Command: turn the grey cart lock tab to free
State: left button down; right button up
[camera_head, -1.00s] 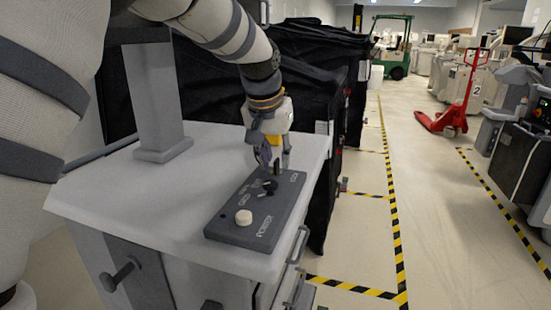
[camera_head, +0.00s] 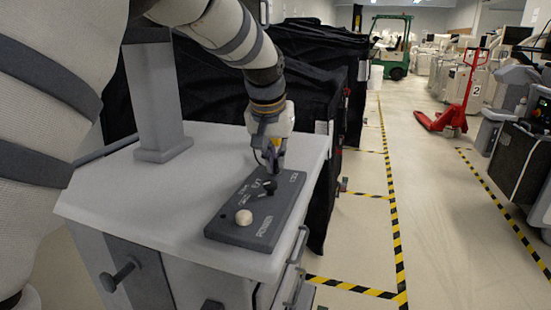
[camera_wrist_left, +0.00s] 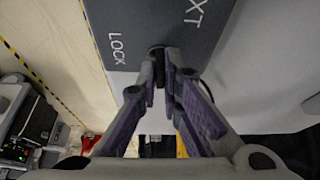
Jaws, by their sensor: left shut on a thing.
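The grey cart (camera_head: 205,225) has a pale top with a dark control panel (camera_head: 222,230) on it. My left gripper (camera_head: 274,168) points down at the far end of this panel. In the left wrist view the gripper (camera_wrist_left: 168,76) has its fingers closed around the small dark lock tab (camera_wrist_left: 157,49), beside the printed word LOCK. The fingers hide most of the tab, so its exact angle cannot be told. My right gripper is not in view.
On the panel are a cream round knob (camera_head: 244,217) and a small black switch (camera_head: 266,188) nearer than the gripper. A grey post (camera_head: 160,100) stands on the cart's left. Black-covered carts (camera_head: 310,75) stand behind. A red pallet jack (camera_head: 447,118) is on the open floor at right.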

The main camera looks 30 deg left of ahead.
pick_arm(q)
jog(key=n+y, duration=0.1)
jog(key=n, duration=0.3)
jog(key=shift+w+d+g, duration=0.1)
jog(key=shift+g, duration=0.3)
jog(key=n, duration=0.1)
jog(key=n+g+y, duration=0.1)
jog(key=n, duration=0.1)
jog(key=shift+w+f+n+b, duration=0.1)
jog(key=shift+f+n+b, duration=0.05)
jog(key=shift+n+b, duration=0.2)
jog(key=n+g+b, duration=0.1)
jog(key=n, duration=0.1)
jog(key=n+g+y+b, duration=0.1)
jog(key=n, duration=0.2)
jog(key=shift+w+d+f, duration=0.1)
jog(key=shift+w, duration=0.05)
jog(key=n+g+b, duration=0.1)
jog(key=n, duration=0.2)
jog(key=shift+n+g, duration=0.3)
jog(key=shift+n, duration=0.35)
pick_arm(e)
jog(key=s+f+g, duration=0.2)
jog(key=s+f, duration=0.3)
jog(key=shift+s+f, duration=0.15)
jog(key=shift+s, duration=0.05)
pick_arm(q)
jog(key=shift+r, duration=0.2)
